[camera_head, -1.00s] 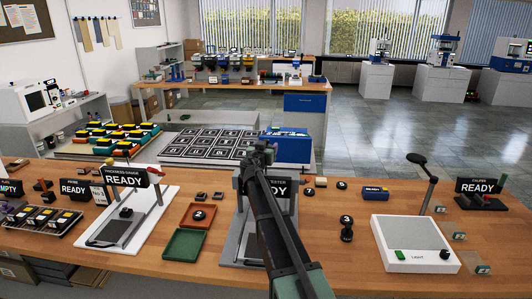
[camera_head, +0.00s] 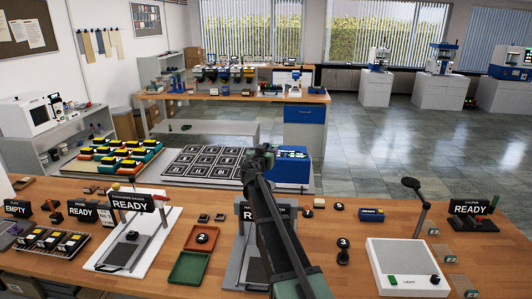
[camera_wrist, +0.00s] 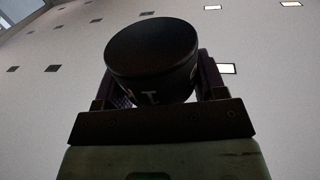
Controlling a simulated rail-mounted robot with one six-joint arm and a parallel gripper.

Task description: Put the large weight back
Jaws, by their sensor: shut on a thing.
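My gripper (camera_head: 262,153) is raised above the bench, in front of the far grid panel and blue box. In the wrist view, my gripper (camera_wrist: 160,110) is shut on a black cylindrical weight (camera_wrist: 152,55), with pale marks on its side. The weight is slightly tilted in that picture, between the two fingers. In the head view the weight is small and hard to tell from the gripper. Other dark round weights stand on the bench: one marked 3 (camera_head: 343,243), one at the back (camera_head: 339,206) and one in the red tray (camera_head: 203,237).
My arm partly hides a tester stand (camera_head: 240,255) with a sign. A green tray (camera_head: 188,268), a thickness-gauge stand (camera_head: 120,250) and a white light box (camera_head: 400,265) stand on the wooden bench (camera_head: 320,235). A blue box (camera_head: 291,165) and a black grid panel (camera_head: 200,160) lie beyond it.

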